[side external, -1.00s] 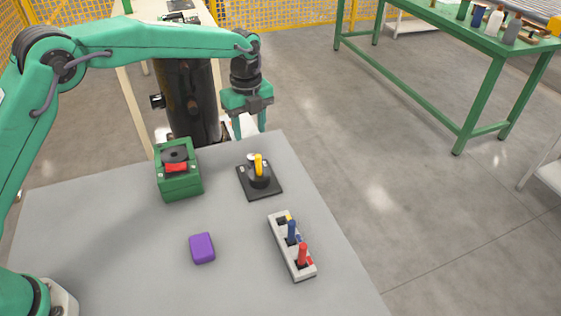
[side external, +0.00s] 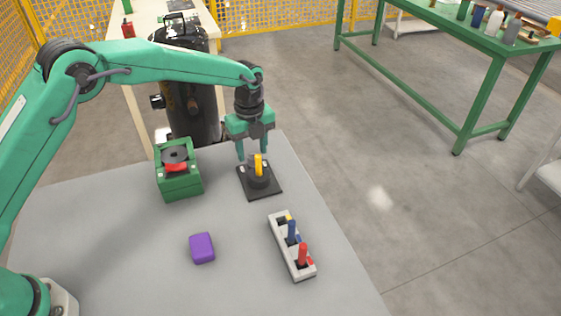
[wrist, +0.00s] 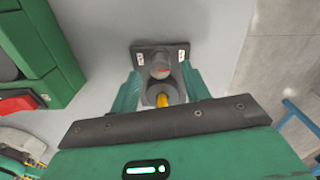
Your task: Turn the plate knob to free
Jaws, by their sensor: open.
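The plate knob (side external: 259,165) has a yellow grip on a round dark body and stands on a black square plate (side external: 273,192) on the grey table. My gripper (side external: 254,157) points down over the knob, with its green fingers apart at the sides of the knob's top. In the wrist view the knob (wrist: 162,101) shows between the two open fingers, its yellow part low and partly hidden by my gripper body. The plate (wrist: 178,51) carries small white labels, too small to read. I cannot tell whether a finger touches the knob.
A green box (side external: 180,185) with a red switch stands left of the plate. A grey rack (side external: 292,262) with blue and red pegs lies in front, to the right. A purple block (side external: 202,248) lies at front left. The table between them is clear.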

